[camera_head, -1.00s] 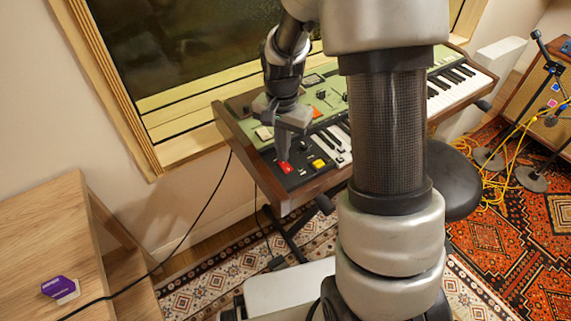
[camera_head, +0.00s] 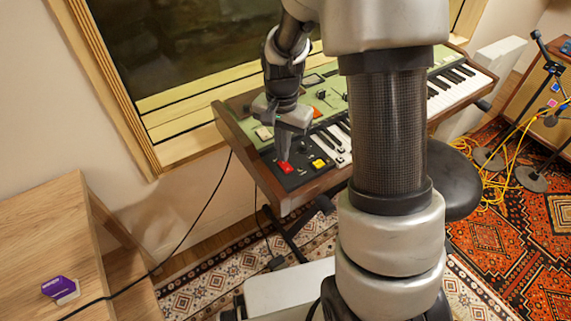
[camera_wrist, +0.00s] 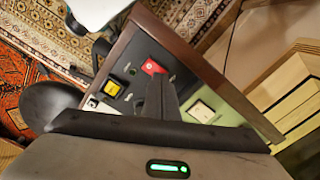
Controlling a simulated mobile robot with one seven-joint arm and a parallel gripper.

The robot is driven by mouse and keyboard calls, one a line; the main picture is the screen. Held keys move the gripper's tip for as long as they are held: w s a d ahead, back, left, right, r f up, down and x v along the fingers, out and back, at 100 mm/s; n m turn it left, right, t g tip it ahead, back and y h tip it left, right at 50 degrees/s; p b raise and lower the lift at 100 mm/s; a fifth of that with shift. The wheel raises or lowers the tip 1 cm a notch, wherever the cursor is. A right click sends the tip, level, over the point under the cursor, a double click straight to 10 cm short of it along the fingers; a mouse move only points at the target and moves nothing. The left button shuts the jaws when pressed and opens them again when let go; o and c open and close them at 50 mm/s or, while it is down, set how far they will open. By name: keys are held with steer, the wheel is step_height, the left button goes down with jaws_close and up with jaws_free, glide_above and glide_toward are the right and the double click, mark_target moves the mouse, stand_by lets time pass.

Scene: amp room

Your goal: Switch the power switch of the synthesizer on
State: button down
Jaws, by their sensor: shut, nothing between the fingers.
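The synthesizer (camera_head: 262,177) has a wooden case, a green panel and a black control block at its left end. A red rocker switch (camera_head: 285,168) sits on that black block, and it also shows in the wrist view (camera_wrist: 152,67). My gripper (camera_head: 283,157) is shut and empty, pointing down with its fingertips right at the red switch. In the wrist view the closed fingers (camera_wrist: 154,80) reach up to the switch's edge. I cannot tell whether they touch it or which way the switch is tipped. A yellow switch (camera_head: 319,163) lies to its right.
A wooden table (camera_head: 60,235) with a small purple box (camera_head: 58,287) stands at the lower left. A black stool (camera_head: 455,180) is right of my arm. Microphone stands (camera_head: 530,178) and yellow cables are farther right. A window frame is behind the synthesizer.

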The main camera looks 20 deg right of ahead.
steer(key=shift+f+b, duration=0.5)
steer(key=shift+f, duration=0.25)
stand_by(0.5)
step_height(320, 180, up, 7)
steer(key=p, duration=0.5)
steer(key=shift+p, duration=0.3)
stand_by(0.5)
